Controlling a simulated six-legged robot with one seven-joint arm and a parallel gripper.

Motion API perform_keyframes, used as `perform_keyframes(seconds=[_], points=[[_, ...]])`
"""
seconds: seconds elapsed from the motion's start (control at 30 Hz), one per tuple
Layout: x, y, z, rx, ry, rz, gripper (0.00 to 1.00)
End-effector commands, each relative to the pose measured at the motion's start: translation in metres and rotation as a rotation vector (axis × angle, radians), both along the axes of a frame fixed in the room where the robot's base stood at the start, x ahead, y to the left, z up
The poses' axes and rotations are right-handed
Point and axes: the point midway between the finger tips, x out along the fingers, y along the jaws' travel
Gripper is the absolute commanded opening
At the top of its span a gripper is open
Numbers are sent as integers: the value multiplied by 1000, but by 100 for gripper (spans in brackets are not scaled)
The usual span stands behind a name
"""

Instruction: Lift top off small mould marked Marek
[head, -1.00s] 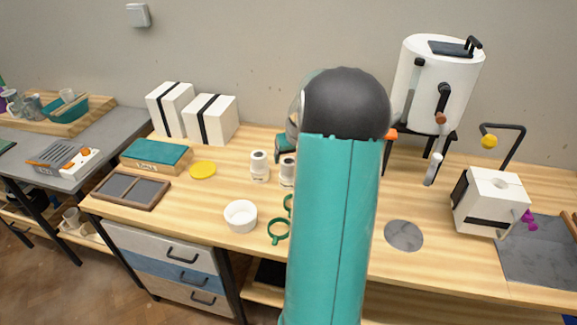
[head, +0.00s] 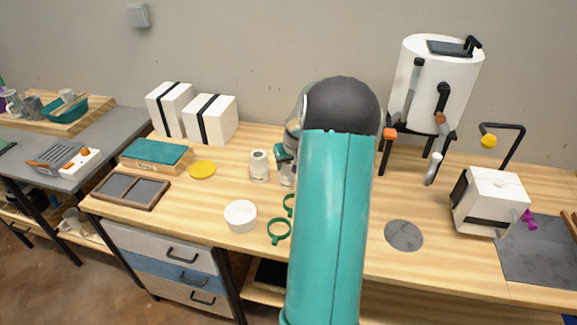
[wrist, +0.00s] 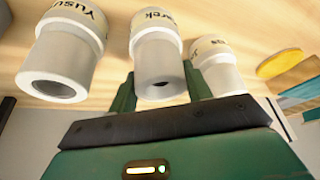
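The small mould marked Marek (wrist: 158,62) is a white cylinder with a narrower end that has a round hole. In the wrist view it stands between the two green fingers of my gripper (wrist: 160,88). The fingers lie along the sides of its narrower part. I see no clear gap, but cannot tell whether they press on it. A mould marked "Yusu…" (wrist: 65,55) is to its left, and another mould (wrist: 217,68) with partly hidden lettering is to its right. In the head view one mould (head: 259,166) is clear; my arm hides most of the others.
A grey disc (head: 404,235) and a white kiln-like box (head: 490,202) are to the right. A large white drum (head: 437,85) stands behind.

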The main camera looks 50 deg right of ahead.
Motion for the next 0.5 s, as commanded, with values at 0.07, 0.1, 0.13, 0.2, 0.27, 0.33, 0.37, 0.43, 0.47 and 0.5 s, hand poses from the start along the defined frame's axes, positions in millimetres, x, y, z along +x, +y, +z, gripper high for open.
perform_keyframes(seconds=[0.07, 0.1, 0.13, 0.2, 0.27, 0.33, 0.37, 0.43, 0.47, 0.5], points=[[0, 0, 0, -1, -1, 0, 25], [0, 0, 0, -1, -1, 0, 25], [0, 0, 0, -1, -1, 0, 25], [0, 0, 1, -1, -1, 0, 25], [0, 0, 1, -1, -1, 0, 25], [0, 0, 3, -1, 0, 0, 25], [0, 0, 4, -2, -1, 0, 25], [0, 0, 9, -2, -1, 0, 25], [0, 0, 12, -2, -1, 0, 25], [0, 0, 16, -3, 0, 0, 25]])
